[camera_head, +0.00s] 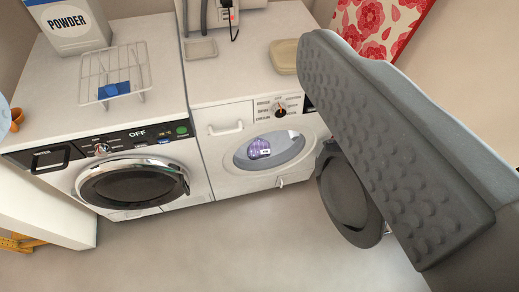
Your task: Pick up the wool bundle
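A small purple bundle with a pale label, which looks like the wool bundle (259,148), sits in the round opening of the right white machine (222,172). That machine's dark round door (346,198) is swung open to the right, partly hidden behind my gripper. One large grey finger of my gripper (390,140) fills the right side of the view, close to the camera. Its dimpled pad is bare and touches nothing. The other finger cannot be made out. The gripper is well apart from the bundle.
The left machine's round door (133,184) is shut. On top stand a powder box (72,25), a wire rack (115,72) with a blue item (114,90), and a beige dish (284,56). An orange cup (16,119) is at far left. The floor (220,240) in front is clear.

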